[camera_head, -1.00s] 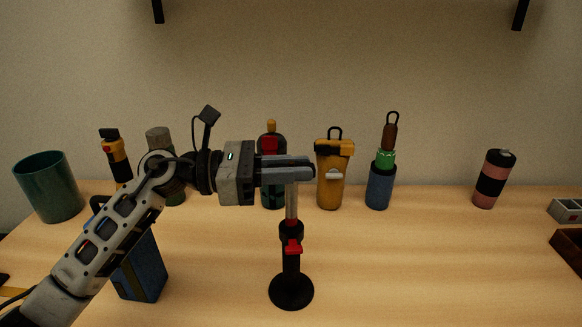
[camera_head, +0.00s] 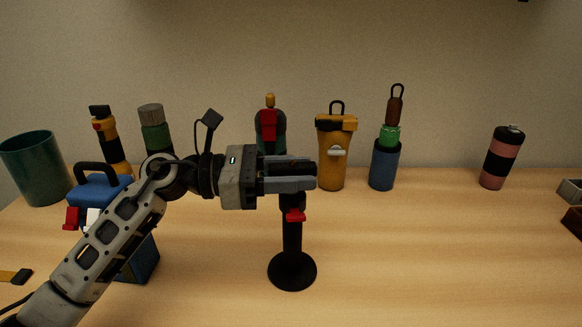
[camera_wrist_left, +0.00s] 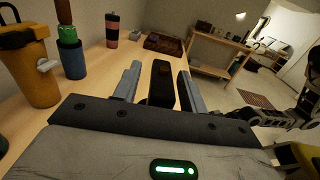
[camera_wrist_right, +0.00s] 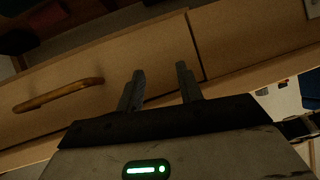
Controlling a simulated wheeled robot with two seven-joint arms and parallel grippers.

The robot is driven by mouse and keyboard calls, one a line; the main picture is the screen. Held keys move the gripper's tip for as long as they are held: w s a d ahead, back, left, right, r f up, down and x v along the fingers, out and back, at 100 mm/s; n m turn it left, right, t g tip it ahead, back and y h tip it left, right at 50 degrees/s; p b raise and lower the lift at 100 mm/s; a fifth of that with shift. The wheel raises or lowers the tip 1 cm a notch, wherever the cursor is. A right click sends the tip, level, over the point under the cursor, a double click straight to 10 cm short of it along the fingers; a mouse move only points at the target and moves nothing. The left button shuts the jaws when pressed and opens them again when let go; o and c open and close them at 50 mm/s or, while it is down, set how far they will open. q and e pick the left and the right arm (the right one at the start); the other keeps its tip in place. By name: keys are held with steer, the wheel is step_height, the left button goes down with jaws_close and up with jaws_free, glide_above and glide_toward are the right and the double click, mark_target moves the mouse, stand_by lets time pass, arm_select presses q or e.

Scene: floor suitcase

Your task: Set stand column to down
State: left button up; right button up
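The stand has a round black base (camera_head: 292,271), a black column (camera_head: 291,235) and a red lever (camera_head: 295,215) on its collar. It stands upright on the table. No silver rod shows between the collar and my left gripper (camera_head: 305,174), which is level with the stand's top. In the left wrist view, the black top piece (camera_wrist_left: 162,85) lies between the two fingers, with narrow gaps beside it, so the gripper looks open around it. My right gripper (camera_wrist_right: 160,85) is open and empty, in front of a wooden drawer front (camera_wrist_right: 100,85), away from the stand.
Behind the stand are a dark bottle with a red front (camera_head: 268,125), a yellow canister (camera_head: 332,160), a blue cup (camera_head: 384,168) and a pink-black cylinder (camera_head: 501,160). A blue box (camera_head: 142,258) sits beside my left arm. The table right of the stand is clear.

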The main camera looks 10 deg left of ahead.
arm_select(q)
steer(key=shift+r, duration=0.3)
steer(key=shift+r, duration=0.35)
steer(key=r, duration=0.2)
steer(key=shift+s+r, duration=0.25)
steer(key=shift+r, duration=0.15)
steer(key=s+r, duration=0.4)
steer(key=s, duration=0.2)
steer(key=s+d+r+p, duration=0.1)
steer(key=s+r, duration=0.4)
steer(key=s, duration=0.2)
steer(key=shift+s+d, duration=0.25)
steer(key=shift+d, duration=0.05)
steer(key=shift+r, duration=0.1)
